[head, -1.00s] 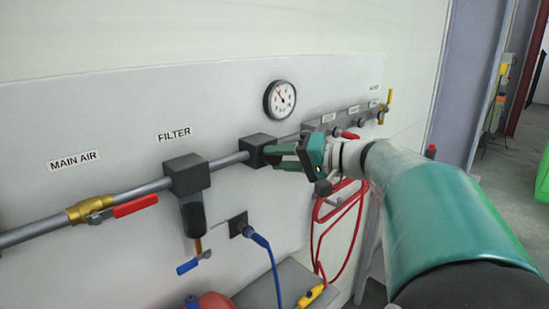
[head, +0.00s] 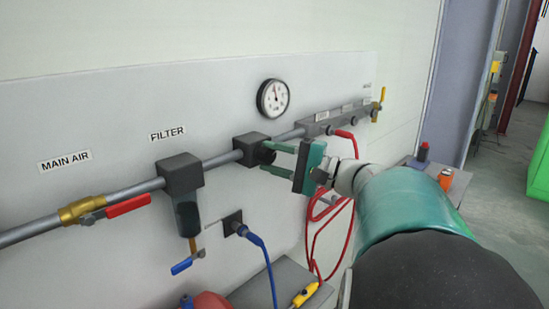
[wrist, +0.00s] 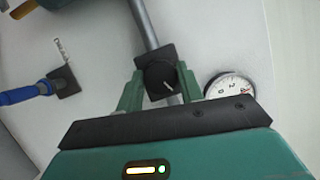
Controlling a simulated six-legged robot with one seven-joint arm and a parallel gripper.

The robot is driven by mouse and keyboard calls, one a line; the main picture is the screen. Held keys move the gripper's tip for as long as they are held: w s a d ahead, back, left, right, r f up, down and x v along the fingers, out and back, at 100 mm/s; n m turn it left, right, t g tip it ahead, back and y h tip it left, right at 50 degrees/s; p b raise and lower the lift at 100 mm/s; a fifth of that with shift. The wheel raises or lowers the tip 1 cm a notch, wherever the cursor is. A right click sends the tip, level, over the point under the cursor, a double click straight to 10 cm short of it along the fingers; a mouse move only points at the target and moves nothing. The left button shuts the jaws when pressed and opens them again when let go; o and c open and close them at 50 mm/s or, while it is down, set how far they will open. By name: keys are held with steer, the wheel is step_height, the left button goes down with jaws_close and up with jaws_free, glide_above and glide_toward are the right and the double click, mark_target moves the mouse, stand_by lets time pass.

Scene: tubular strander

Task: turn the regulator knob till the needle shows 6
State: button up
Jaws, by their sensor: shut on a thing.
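The dark regulator block (head: 247,147) sits on the grey pipe, with its round black knob (wrist: 160,78) facing out. The knob has a pale mark line. My gripper (head: 269,157) has its green fingers on opposite sides of the knob, shut on it; in the wrist view my gripper (wrist: 160,73) shows one finger left and one right of the knob. The round white pressure gauge (head: 273,97) is above and right of the regulator. Its needle points roughly upward in the head view; the numbers are too small to read. In the wrist view my gripper partly hides the gauge (wrist: 230,84).
Left along the pipe are the filter (head: 181,175) and the main air valve with a red handle (head: 128,206). A blue hose (head: 265,262) and red hoses (head: 317,236) hang below. A manifold (head: 335,118) is at right.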

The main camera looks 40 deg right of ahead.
stand_by(0.4)
steer(key=o, duration=1)
steer(key=shift+s, duration=0.1)
steer(key=v, duration=1.3)
steer(key=shift+s, duration=0.35)
steer(key=shift+d, duration=0.15)
stand_by(1.3)
